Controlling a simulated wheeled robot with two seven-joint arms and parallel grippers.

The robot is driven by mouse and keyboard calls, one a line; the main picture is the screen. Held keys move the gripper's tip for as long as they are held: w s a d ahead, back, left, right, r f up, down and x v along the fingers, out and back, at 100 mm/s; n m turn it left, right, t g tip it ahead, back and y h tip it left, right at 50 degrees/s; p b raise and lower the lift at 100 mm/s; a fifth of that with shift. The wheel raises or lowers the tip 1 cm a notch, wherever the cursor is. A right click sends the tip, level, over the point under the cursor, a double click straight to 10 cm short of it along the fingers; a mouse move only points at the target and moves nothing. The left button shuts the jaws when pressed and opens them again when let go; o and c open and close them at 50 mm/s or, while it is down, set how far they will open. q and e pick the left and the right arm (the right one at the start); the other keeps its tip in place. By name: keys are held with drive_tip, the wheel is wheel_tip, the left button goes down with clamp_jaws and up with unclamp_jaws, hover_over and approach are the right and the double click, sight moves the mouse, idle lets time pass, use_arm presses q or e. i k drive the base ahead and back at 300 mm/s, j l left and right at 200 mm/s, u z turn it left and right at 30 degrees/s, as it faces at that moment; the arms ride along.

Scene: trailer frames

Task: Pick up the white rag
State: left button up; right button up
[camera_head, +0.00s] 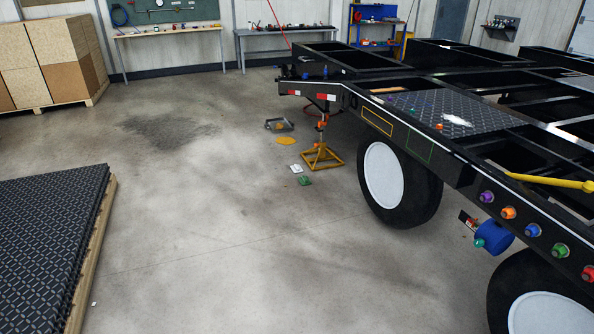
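A small flat white item (296,168) lies on the floor left of the yellow jack stand; it may be the white rag, but it is too small to be sure. A white patch (456,120) also shows on the trailer's dark tread plate (420,104); I cannot tell whether it is cloth or something spilled. Neither of my grippers is in view.
A black trailer frame (452,152) on white-hubbed wheels fills the right. Stacked tread plates (45,235) lie left. The middle floor is clear.

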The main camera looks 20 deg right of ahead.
sight(297, 168)
drive_tip(key=i+l+z, duration=0.1)
drive_tip(key=i, duration=1)
drive_tip(key=i+z, duration=0.1)
drive_tip(key=i, duration=2.1)
drive_tip(key=i+j+z, duration=0.15)
drive_tip(key=i, duration=0.95)
drive_tip(key=i+z, duration=0.3)
drive_tip(key=i, duration=0.35)
drive_tip(key=i+z, duration=0.3)
drive_tip(key=i, duration=0.35)
drive_tip(key=i+j+z, duration=0.25)
drive_tip(key=i, duration=0.35)
